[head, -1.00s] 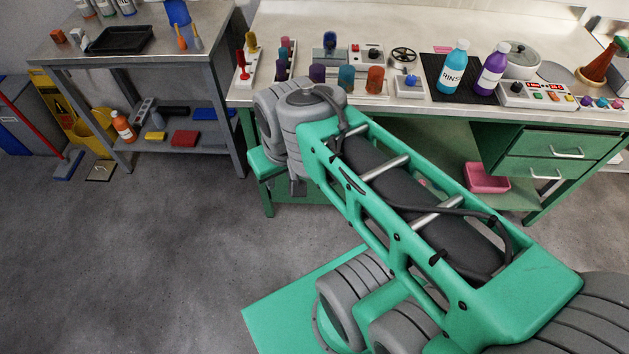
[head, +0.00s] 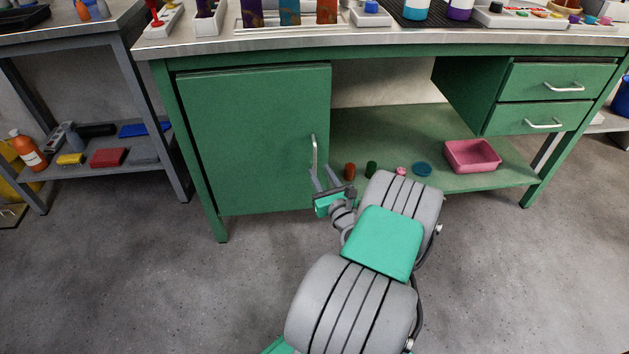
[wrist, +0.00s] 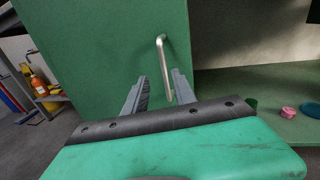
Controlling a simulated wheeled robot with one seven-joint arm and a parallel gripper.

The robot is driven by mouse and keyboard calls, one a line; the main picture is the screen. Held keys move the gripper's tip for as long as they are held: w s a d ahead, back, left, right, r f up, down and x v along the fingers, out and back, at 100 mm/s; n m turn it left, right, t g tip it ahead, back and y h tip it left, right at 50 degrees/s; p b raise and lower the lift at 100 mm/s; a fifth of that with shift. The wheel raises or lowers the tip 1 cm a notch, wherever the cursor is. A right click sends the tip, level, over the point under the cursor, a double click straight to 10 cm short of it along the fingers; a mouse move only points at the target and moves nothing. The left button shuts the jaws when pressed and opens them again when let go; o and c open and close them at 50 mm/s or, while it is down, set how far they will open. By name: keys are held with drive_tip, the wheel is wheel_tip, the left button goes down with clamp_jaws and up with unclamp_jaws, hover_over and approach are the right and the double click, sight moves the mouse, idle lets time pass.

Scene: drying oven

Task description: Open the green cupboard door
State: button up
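The green cupboard door (head: 252,135) is at the left of the workbench, and it looks closed. Its silver vertical handle (head: 314,153) is near the door's right edge. My gripper (head: 324,179) is low in front of the handle, with its fingers pointing up toward the handle's lower part. In the wrist view the door (wrist: 105,60) fills the left and middle, and the handle (wrist: 164,68) stands between and beyond the two fingers (wrist: 158,90). The fingers are apart with a gap between them. I cannot tell whether either finger touches the handle.
Right of the door is an open shelf (head: 400,135) with a pink bin (head: 472,156) and several small round items. Two green drawers (head: 545,100) are at the right. A grey metal rack (head: 160,95) stands at the left. The floor (head: 130,280) before the door is clear.

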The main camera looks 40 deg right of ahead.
sight(315, 159)
drive_tip(key=shift+m, duration=0.3)
drive_tip(key=x, duration=0.2)
drive_tip(key=b+x, duration=0.1)
drive_tip(key=x, duration=0.4)
drive_tip(key=shift+w+d, duration=0.15)
drive_tip(key=shift+d, duration=0.3)
drive_tip(key=shift+c, duration=0.3)
clamp_jaws()
